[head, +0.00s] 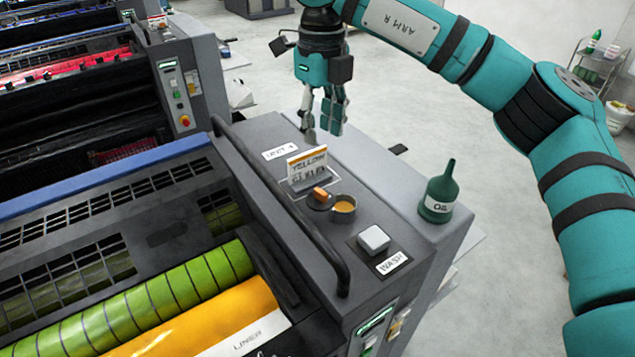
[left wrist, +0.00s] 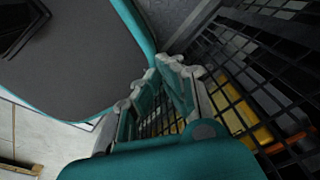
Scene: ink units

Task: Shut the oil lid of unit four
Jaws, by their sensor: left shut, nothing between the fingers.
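Unit four is the grey printing unit whose top carries a "UNIT 4" label (head: 281,152). On that top is a round oil cup (head: 344,207), uncovered, with amber oil showing. Its dark round lid (head: 317,203) with an orange tab (head: 320,193) lies swung aside, just left of the cup. My right gripper (head: 323,133) points down above the far part of the unit top, beyond the lid and apart from it. Its fingers look parted and empty. My left gripper (left wrist: 172,65) shows only in the left wrist view, shut and empty, near a black grille.
A "YELLOW" sign (head: 307,163) stands just behind the lid. A green oil can (head: 439,192) stands at the right edge. A pale wash button (head: 373,239) is in front of the cup. A black handrail (head: 290,215) runs along the left side.

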